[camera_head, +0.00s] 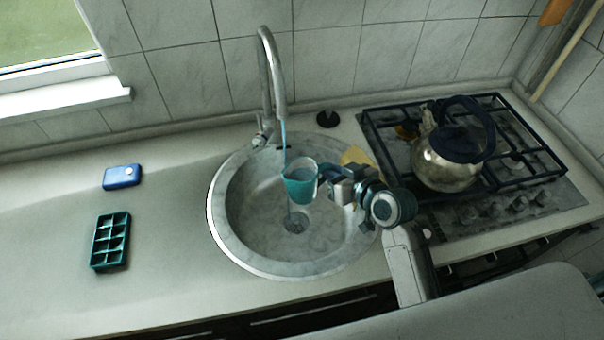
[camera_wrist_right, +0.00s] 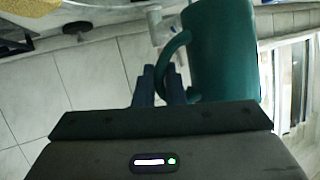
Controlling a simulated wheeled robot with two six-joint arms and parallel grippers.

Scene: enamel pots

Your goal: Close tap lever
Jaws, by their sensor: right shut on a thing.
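The tap (camera_head: 268,75) rises at the back rim of the round sink (camera_head: 228,225), and a small lever (camera_head: 260,138) sits low at its base. A thin blue stream of water runs from the spout down into a teal cup (camera_head: 299,186). My right gripper (camera_head: 326,174) is shut on the cup's handle and holds the cup upright over the sink, under the spout. In the right wrist view the cup (camera_wrist_right: 222,50) shows large beside the gripper fingers (camera_wrist_right: 160,82), which are at its handle. My left gripper is not in view.
A kettle (camera_head: 445,160) stands on the gas hob (camera_head: 545,195) at right. A blue box (camera_head: 122,177) and a green ice tray (camera_head: 109,241) lie on the counter (camera_head: 165,215) at left. A yellow sponge (camera_head: 355,156) and a black stopper (camera_head: 327,119) are near the sink's back right.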

